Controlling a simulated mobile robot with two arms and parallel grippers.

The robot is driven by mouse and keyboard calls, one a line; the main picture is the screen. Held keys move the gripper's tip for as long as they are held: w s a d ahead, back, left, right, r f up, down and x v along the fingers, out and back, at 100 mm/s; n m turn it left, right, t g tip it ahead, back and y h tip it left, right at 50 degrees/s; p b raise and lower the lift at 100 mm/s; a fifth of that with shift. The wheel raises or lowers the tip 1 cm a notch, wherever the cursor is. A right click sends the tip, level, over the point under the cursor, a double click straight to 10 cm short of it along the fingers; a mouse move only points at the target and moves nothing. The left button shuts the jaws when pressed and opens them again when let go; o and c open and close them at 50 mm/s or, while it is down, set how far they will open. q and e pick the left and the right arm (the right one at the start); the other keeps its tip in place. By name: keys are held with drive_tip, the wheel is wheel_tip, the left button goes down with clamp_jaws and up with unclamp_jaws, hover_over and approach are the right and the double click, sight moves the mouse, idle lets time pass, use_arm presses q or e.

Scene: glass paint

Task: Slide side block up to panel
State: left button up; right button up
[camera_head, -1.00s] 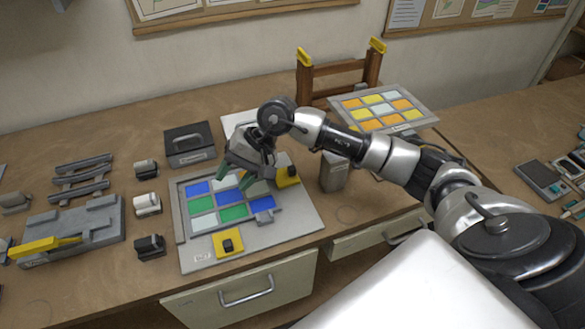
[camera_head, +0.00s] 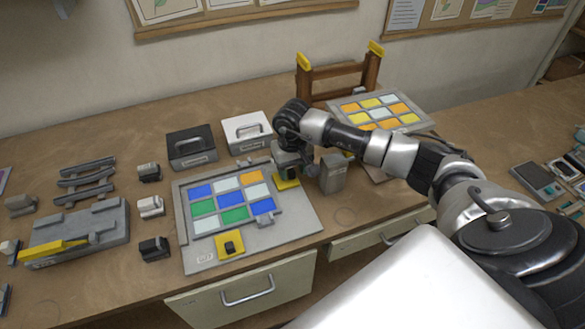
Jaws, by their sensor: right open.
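The glass panel (camera_head: 230,204), a grid of blue, green, white and orange panes, lies in a grey board (camera_head: 297,225) on the table. A yellow block (camera_head: 287,183) sits at the panel's right side, partly hidden under my right gripper. Whether it touches the panel I cannot tell. A second yellow block with a black knob (camera_head: 229,244) lies in front of the panel. My right gripper (camera_head: 290,168) is open, down at the right yellow block; its fingertips are mostly hidden. My left gripper is not in view.
A grey upright box (camera_head: 333,176) stands close right of my right gripper. A small grey block (camera_head: 264,207) is at the panel's front right corner. Black (camera_head: 191,148) and white (camera_head: 247,132) boxes stand behind.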

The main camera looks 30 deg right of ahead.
drive_tip(key=shift+f, duration=0.75)
clamp_jaws()
drive_tip(key=shift+w+a+f+b, duration=0.1)
drive_tip(key=shift+w+a+b, duration=0.05)
drive_tip(key=shift+a+b, duration=0.35)
drive_tip(key=shift+w+a+f+b, duration=0.1)
drive_tip(key=shift+a+b, duration=0.35)
drive_tip(key=shift+a+r, duration=0.15)
drive_tip(key=shift+a, duration=0.2)
drive_tip(key=shift+r, duration=0.1)
unclamp_jaws()
drive_tip(key=shift+w+a, duration=0.1)
drive_tip(key=shift+a, duration=0.05)
